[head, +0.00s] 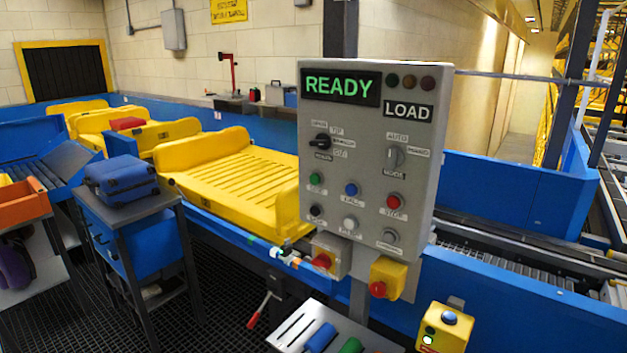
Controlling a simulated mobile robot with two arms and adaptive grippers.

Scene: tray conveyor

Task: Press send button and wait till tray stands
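A grey control panel (367,160) stands in the middle of the head view. Its display (338,86) reads "READY" in green, and a "LOAD" sign (408,111) is beside it. The panel has a green button (316,179), a blue button (351,188), a red button (393,201), a black button (316,211) and a white button (350,223). Most labels are too small to read, so I cannot tell which button is send. A yellow tray (235,180) with a slatted bed lies empty on the conveyor, partly hidden by the panel. Neither gripper is in view.
More yellow trays (90,118) stand behind, one holding a red case (127,123). A blue suitcase (121,179) rests on a side stand (172,195). Red-knobbed boxes (388,277) hang below the panel. A yellow button box (445,328) is at the bottom right.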

